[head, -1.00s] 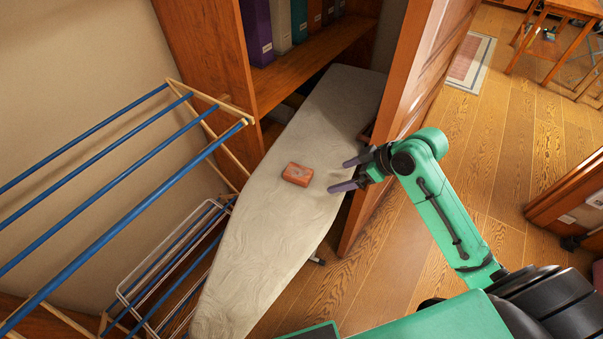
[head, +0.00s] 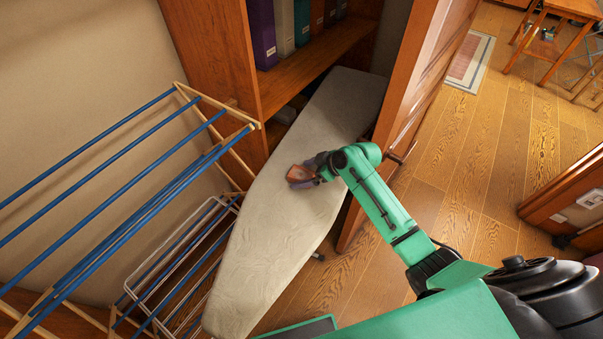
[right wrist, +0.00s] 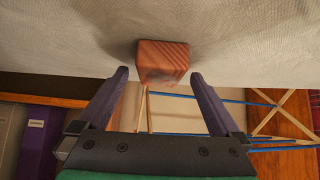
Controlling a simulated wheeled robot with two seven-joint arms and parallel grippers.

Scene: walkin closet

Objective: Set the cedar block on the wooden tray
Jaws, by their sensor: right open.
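The reddish-brown cedar block (head: 300,173) lies on the pale ironing board (head: 270,235). My right gripper (head: 306,178) is at the block in the head view, with its fingers partly covering it. In the right wrist view the open gripper (right wrist: 160,78) has a purple finger on each side, and the cedar block (right wrist: 163,58) sits between and just beyond the fingertips, with a gap on both sides. My left gripper is out of view. I cannot make out a wooden tray in either view.
A drying rack with blue rods (head: 130,160) stands left of the board. A wooden shelf unit with binders (head: 262,35) is behind it. A wooden door (head: 415,85) stands close along the board's right side. Open plank floor lies further right.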

